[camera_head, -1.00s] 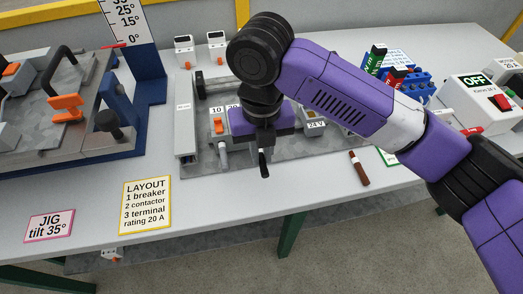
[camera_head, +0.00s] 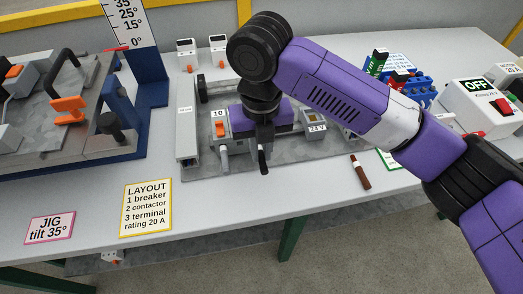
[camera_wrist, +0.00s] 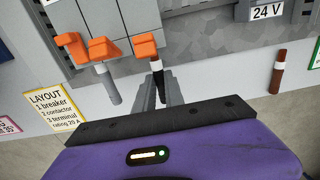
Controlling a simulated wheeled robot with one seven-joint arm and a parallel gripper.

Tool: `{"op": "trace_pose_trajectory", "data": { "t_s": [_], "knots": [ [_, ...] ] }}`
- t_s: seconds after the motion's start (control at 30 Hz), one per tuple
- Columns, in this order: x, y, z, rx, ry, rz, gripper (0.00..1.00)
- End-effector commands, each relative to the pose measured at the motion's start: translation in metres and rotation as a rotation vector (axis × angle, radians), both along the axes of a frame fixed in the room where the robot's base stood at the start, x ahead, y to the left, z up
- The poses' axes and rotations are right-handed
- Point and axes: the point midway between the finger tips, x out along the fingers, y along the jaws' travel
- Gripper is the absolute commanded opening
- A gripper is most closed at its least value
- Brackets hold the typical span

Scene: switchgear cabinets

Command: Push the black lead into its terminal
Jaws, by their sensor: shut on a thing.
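My gripper (camera_wrist: 161,94) is shut on the black lead (camera_wrist: 158,78), which stands nearly upright between the fingers. Its pale end (camera_wrist: 156,65) points at the device block, just under the rightmost orange lever (camera_wrist: 145,45); I cannot tell whether it has entered the opening. In the head view the lower end of the black lead (camera_head: 263,160) hangs below my gripper (camera_head: 262,141), whose wrist hides the fingertips and most of the block. A grey lead (camera_wrist: 109,87) sits to the left, under another orange lever (camera_wrist: 103,48), and looks joined to the block.
A brown lead (camera_head: 360,171) lies loose on the table to the right. A 24 V unit (camera_head: 316,122) stands just right of my gripper. The tilted jig (camera_head: 105,143) is at left, the OFF box (camera_head: 475,105) at right. The front table strip is mostly clear.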

Motion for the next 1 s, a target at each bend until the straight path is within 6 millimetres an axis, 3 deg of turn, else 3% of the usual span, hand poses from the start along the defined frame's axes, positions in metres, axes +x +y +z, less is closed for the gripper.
{"op": "trace_pose_trajectory", "data": {
  "t_s": [0.9, 0.93, 1.0],
  "knots": [
    [0.013, 0.004, 0.0, -0.001, 0.0, 0.001, 0.0],
    [0.013, 0.004, 0.0, 0.0, 0.001, 0.001, 0.2],
    [0.013, 0.004, 0.0, 0.0, 0.001, 0.001, 0.33]
  ]
}}
